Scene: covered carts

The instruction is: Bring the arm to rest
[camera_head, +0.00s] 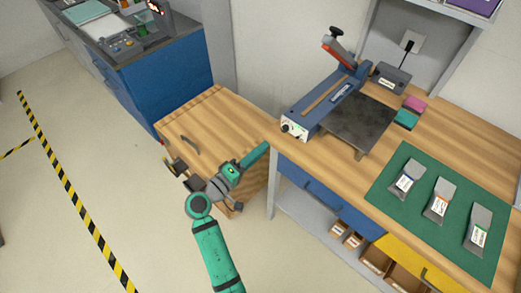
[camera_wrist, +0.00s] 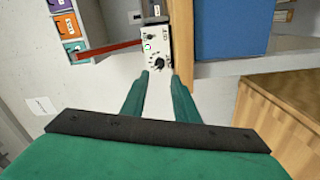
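My green arm comes up from the bottom of the head view and bends over the low wooden cart. My gripper (camera_head: 258,153) points up and right toward the front end of the blue sealing machine (camera_head: 315,105), beside the bench corner. In the wrist view my gripper (camera_wrist: 160,73) has its two green fingers apart, with nothing between them. The machine's white knob panel (camera_wrist: 155,45) shows just beyond the fingertips. I cannot tell the exact gap between the fingers and the machine.
The wooden cart (camera_head: 220,110) with a dark handle lies under and beside my arm. The wooden bench (camera_head: 460,132) holds a green mat (camera_head: 458,200) with several pouches. A blue cabinet (camera_head: 175,80) stands at the back left. Open floor (camera_head: 120,190) lies left, with striped tape.

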